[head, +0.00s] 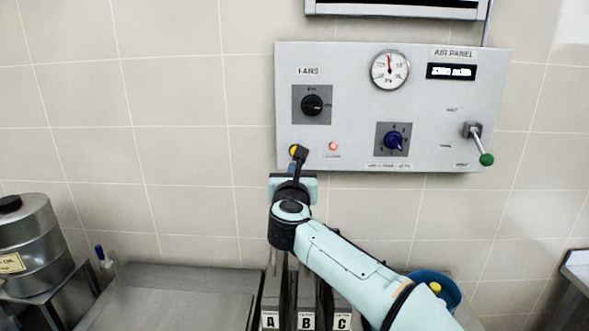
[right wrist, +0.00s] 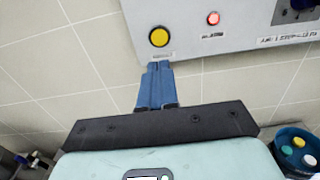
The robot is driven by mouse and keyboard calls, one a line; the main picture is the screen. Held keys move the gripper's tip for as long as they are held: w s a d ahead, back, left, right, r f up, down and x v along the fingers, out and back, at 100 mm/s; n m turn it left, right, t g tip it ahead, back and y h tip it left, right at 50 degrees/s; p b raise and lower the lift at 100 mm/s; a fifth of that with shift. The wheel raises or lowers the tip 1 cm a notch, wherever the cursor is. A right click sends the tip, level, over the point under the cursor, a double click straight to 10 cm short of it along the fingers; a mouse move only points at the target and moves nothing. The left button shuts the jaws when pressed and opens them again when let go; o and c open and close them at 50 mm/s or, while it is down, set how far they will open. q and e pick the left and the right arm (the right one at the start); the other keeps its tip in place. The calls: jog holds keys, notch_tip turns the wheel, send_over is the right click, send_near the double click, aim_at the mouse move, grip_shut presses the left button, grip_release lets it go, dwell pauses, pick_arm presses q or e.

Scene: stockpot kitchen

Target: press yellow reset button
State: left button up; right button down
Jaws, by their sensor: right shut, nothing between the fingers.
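The yellow button (right wrist: 159,37) is round with a dark rim and sits near the lower left corner of the grey wall panel (head: 350,70). In the head view the yellow button (head: 293,151) is partly hidden behind my right gripper (head: 300,150). In the right wrist view the blue fingers of my right gripper (right wrist: 157,68) are together and empty. Their tips are just below the button in the picture, and a small gap shows between them. I cannot tell the depth of that gap. My left gripper is not in view.
A lit red lamp (head: 333,146) is right of the button. The panel also has a black knob (head: 312,104), a blue knob (head: 393,141), a gauge (head: 390,70) and a green-tipped lever (head: 486,159). A metal canister (head: 38,240) stands at left; a blue tub (right wrist: 296,150) is at lower right.

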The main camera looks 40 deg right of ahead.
pick_arm(q)
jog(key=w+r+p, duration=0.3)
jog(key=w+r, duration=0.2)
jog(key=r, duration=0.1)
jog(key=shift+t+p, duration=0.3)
jog(key=shift+p, duration=0.1)
pick_arm(e)
jog(key=x, duration=1)
jog(key=shift+w+d, duration=0.2)
jog(key=shift+w, duration=0.1)
jog(key=shift+s, duration=0.1)
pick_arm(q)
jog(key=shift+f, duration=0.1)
